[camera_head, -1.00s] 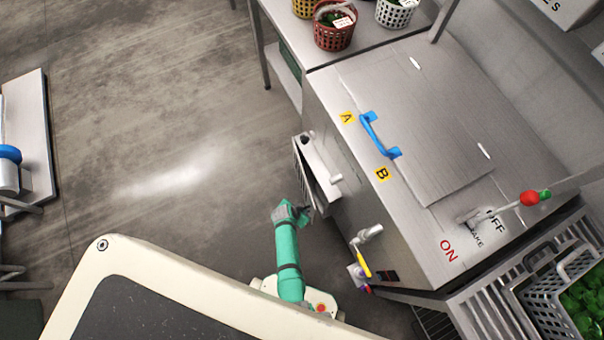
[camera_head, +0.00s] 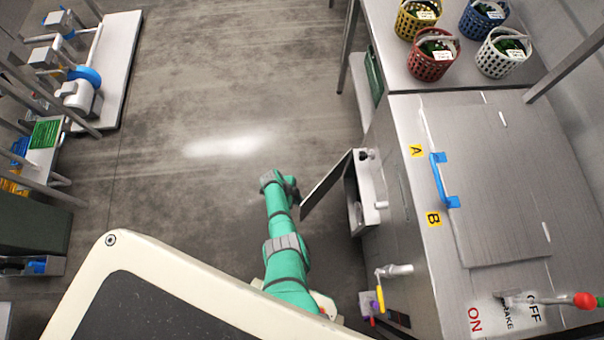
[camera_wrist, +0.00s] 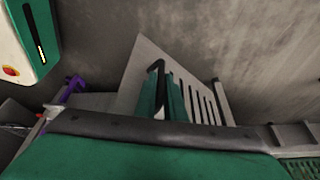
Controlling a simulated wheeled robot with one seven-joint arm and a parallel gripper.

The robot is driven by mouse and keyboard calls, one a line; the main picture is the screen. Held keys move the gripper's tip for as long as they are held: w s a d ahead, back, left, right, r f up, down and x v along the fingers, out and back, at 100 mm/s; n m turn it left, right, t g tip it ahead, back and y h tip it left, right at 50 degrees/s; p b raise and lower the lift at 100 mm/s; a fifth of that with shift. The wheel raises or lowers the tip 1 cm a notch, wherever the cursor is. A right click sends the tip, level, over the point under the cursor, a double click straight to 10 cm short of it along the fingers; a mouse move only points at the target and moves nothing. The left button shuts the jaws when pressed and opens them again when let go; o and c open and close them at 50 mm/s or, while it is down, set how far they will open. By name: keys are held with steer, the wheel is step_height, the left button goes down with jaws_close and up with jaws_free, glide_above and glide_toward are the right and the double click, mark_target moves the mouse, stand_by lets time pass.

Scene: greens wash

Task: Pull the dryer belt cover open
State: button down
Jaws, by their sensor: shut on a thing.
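The dryer belt cover (camera_head: 327,187) is a thin panel on the side of the steel dryer (camera_head: 408,185). In the head view it stands swung out at an angle, and the white-framed recess (camera_head: 353,205) behind it shows. My gripper (camera_head: 294,188) is at the cover's outer edge, on the side away from the dryer. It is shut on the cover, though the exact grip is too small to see. In the wrist view the slotted pale panel of the cover (camera_wrist: 137,75) shows beyond my green wrist, which hides the lower part of the view.
A blue handle (camera_head: 442,182) and labels A and B are on the dryer top. A yellow-handled valve (camera_head: 380,298) projects from the dryer's side near my arm. Several baskets stand on the table (camera_head: 398,72) behind.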

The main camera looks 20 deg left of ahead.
steer(key=w+a, duration=0.2)
steer(key=a, duration=0.1)
steer(key=shift+a, duration=0.1)
steer(key=shift+d, duration=0.2)
stand_by(0.3)
steer(key=c, duration=1.8)
jaws_free()
steer(key=shift+c, duration=0.2)
steer(key=shift+a, duration=0.1)
steer(key=shift+s+a+r, duration=0.1)
steer(key=v, duration=1)
steer(key=shift+r, duration=0.3)
